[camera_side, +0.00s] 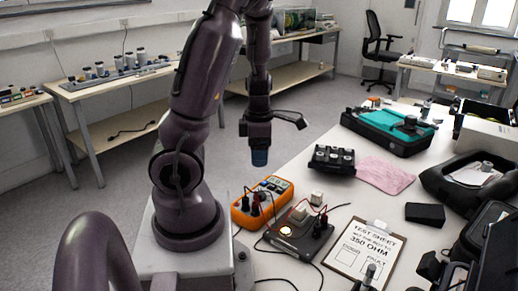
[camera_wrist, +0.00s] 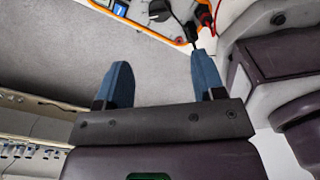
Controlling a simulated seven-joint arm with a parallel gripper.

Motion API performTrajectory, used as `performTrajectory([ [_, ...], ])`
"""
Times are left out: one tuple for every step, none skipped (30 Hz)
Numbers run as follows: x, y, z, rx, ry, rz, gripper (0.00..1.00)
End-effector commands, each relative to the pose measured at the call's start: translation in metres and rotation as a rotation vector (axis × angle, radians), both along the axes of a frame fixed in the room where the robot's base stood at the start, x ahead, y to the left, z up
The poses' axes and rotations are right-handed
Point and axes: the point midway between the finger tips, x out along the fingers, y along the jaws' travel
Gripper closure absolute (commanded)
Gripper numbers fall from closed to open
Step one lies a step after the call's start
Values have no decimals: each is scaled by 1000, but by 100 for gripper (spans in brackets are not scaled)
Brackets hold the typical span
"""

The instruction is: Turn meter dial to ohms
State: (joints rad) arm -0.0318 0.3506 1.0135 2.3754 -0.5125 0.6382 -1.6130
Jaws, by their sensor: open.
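The orange multimeter (camera_side: 262,203) lies on the white table beside my arm's base, with black and red leads plugged into it. Its dial is too small to read in the side view. My gripper (camera_side: 259,158) hangs with blue fingertips pointing down, above and behind the meter, apart from it. In the wrist view my gripper (camera_wrist: 160,85) is open and empty, its two blue fingers wide apart. Part of the orange meter (camera_wrist: 150,32) shows at the top edge of that view, with its dial (camera_wrist: 160,10) cut off by the frame.
A dark test box with a lit lamp (camera_side: 285,231) stands right of the meter, with cables around it. A clipboard marked "350 OHM" (camera_side: 364,250), a black knob block (camera_side: 331,159), a pink cloth (camera_side: 386,175) and a teal-topped case (camera_side: 392,128) lie further right.

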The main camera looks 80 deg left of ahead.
Motion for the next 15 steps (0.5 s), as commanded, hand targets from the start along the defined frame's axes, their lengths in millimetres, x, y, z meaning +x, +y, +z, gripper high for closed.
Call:
performTrajectory([
  [1,0,3,0,-2,-2,37],
  [0,0,5,1,-1,-1,37],
  [0,0,6,1,-1,-1,37],
  [0,0,7,1,-1,0,37],
  [0,0,7,0,0,0,37],
  [0,0,7,0,0,0,37],
  [0,0,7,0,0,1,37],
  [0,0,7,0,0,1,37],
  [0,0,7,0,0,1,37],
  [0,0,7,0,0,1,37],
  [0,0,7,0,0,1,37],
  [0,0,7,0,0,1,37],
  [0,0,7,0,1,0,44],
  [1,-1,7,0,2,-3,51],
  [1,-2,5,0,13,-12,60],
])
